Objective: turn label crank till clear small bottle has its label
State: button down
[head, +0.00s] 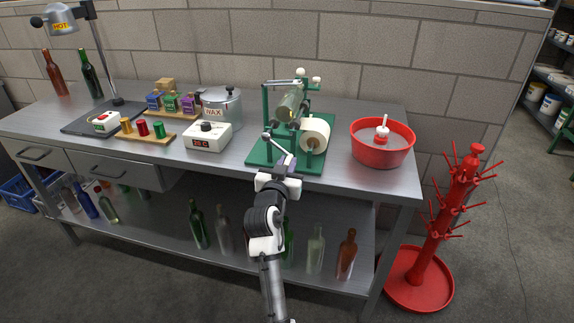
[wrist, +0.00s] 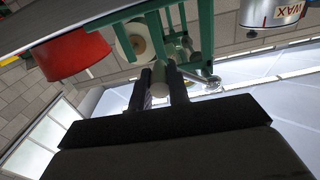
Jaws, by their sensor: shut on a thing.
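The green label machine (head: 262,154) stands on the steel bench. A clear, slightly greenish small bottle (head: 289,104) lies tilted across its upper part; I can make out no label on it. A white label roll (head: 314,135) sits at the right of the machine and also shows in the wrist view (wrist: 132,40). My gripper (head: 282,158) is at the machine's front. In the head view my gripper partly hides the crank.
A red basin (head: 371,154) stands right of the machine. A wax pot (head: 221,110) and a white control box (head: 207,138) stand to its left. A red bottle tree (head: 446,220) stands on the floor at right. Several bottles stand on the lower shelf (head: 165,218).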

jog(key=shift+f+b, duration=0.3)
jog(key=shift+b, duration=0.2)
jog(key=shift+w+a+f+m+b, duration=0.1)
jog(key=shift+a+f+m+b, duration=0.15)
jog(key=shift+m+b, duration=0.35)
jog(key=w+a+f+m+b, duration=0.25)
jog(key=a+m+b, duration=0.65)
jog(key=m+b, duration=0.7)
jog(key=w+a+r+m+b, duration=0.2)
jog(key=a+r+m+b, duration=0.3)
jog(key=m+b, duration=0.1)
jog(key=shift+r+b, duration=0.2)
jog(key=shift+b, duration=0.2)
dwell(1.0)
jog(key=shift+r, duration=0.2)
